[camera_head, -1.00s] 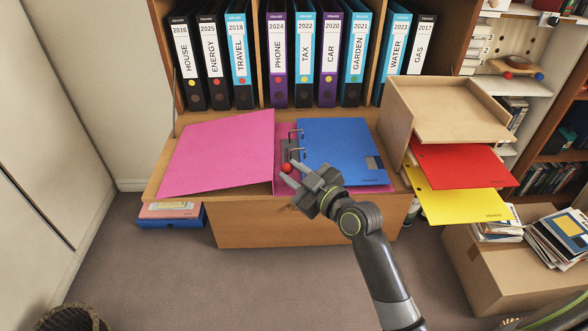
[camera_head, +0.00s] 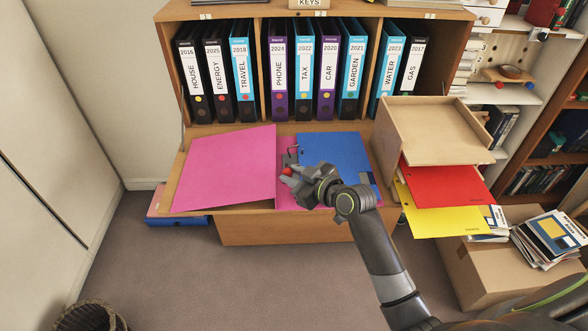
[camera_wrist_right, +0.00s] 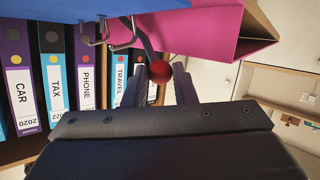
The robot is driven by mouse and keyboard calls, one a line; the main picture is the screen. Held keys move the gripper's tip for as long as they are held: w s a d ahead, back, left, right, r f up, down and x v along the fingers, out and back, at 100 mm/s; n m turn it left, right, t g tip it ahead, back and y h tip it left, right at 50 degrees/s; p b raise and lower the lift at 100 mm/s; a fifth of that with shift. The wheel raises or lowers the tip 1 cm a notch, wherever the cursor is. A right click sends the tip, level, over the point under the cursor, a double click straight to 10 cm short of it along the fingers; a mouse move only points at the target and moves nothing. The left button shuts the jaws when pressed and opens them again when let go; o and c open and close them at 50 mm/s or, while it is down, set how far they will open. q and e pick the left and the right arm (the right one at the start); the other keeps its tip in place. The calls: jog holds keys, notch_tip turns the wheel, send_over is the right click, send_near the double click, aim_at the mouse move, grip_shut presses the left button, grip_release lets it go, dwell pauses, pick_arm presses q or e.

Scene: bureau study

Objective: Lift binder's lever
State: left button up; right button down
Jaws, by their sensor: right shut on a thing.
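The pink binder (camera_head: 225,172) lies open on the desk flap, its cover spread to the left. A blue sheet (camera_head: 336,158) lies on its right side, and it also shows in the right wrist view (camera_wrist_right: 45,14). The metal ring mechanism (camera_head: 290,156) is in the middle. The lever with its red ball tip (camera_head: 287,171) shows between my fingers in the right wrist view (camera_wrist_right: 160,71). My right gripper (camera_head: 284,173) is shut on the lever at the ball, which partly hides it in the head view. My left gripper is not in view.
Upright labelled binders (camera_head: 299,72) fill the shelf behind. A wooden tray (camera_head: 440,137) with red (camera_head: 447,183) and yellow (camera_head: 440,209) folders stands at the right. A cardboard box (camera_head: 492,262) is at lower right, a basket (camera_head: 90,317) at lower left.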

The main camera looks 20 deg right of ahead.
jog(key=shift+w+d+r+m+g+p, duration=0.3)
jog(key=shift+w+r+m+g+p, duration=0.45)
jog(key=shift+p, duration=1.1)
jog(key=shift+w+d+r+m+g+p, duration=0.3)
jog(key=shift+w+r+g+p, duration=0.85)
jog(key=shift+p, duration=0.65)
jog(key=shift+w+d+r+m+g+p, duration=0.3)
jog(key=shift+w+r+m+g+p, duration=0.35)
jog(key=shift+w+g+p, duration=0.9)
jog(key=shift+s+t+p, duration=0.35)
jog(key=c, duration=1.5)
grip_release()
jog(key=shift+o, duration=0.2)
jog(key=b+v, duration=0.2)
jog(key=v, duration=1.5)
jog(key=shift+d, duration=0.35)
